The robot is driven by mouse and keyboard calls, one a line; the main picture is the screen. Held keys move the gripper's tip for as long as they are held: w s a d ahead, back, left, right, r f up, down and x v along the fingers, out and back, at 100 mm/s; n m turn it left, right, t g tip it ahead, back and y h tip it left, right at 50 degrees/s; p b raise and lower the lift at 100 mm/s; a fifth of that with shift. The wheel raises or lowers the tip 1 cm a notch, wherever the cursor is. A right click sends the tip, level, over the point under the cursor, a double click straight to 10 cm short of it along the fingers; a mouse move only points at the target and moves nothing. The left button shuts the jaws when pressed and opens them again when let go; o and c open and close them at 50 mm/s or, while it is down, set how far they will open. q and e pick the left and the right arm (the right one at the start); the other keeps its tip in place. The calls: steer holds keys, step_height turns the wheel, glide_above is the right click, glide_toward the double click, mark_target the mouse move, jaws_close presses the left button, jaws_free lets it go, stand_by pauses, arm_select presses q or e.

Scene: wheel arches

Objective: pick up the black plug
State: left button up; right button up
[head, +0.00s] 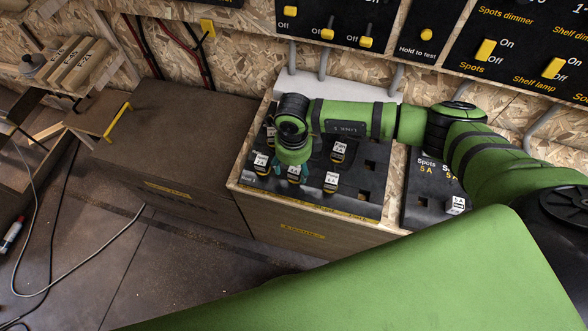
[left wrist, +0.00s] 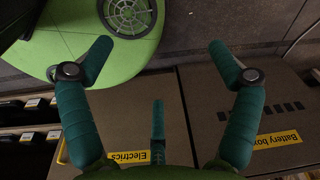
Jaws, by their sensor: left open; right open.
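Several dark plugs with white labels and yellow parts stand on the black panel (head: 357,198) on the wooden cabinet top. One plug (head: 338,153) is right of my right gripper, another plug (head: 330,184) is nearer the front edge, and a third plug (head: 261,161) is to its left. I cannot tell which is the black plug. My right gripper (head: 286,171) points down low over the panel among the plugs. Its teal fingers are open, partly hidden by its own wrist. My left gripper (left wrist: 158,50) is open and empty, seen only in the left wrist view.
A second black panel (head: 425,214) holds another plug (head: 456,205). Switch boards (head: 340,15) hang on the wall behind. A brown cabinet (head: 175,130) stands left. In the left wrist view, box fronts labelled Electrics (left wrist: 130,157) and Battery box (left wrist: 278,140) lie beyond the fingers.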

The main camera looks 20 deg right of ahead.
mark_target(295, 168)
steer(key=shift+d+f, duration=0.2)
steer(key=shift+f, duration=1.5)
jaws_close()
arm_select(q)
steer(key=shift+s+d+r, duration=0.55)
steer(key=shift+s+d, duration=0.1)
steer(key=shift+s, duration=0.15)
steer(key=shift+w+a, duration=0.1)
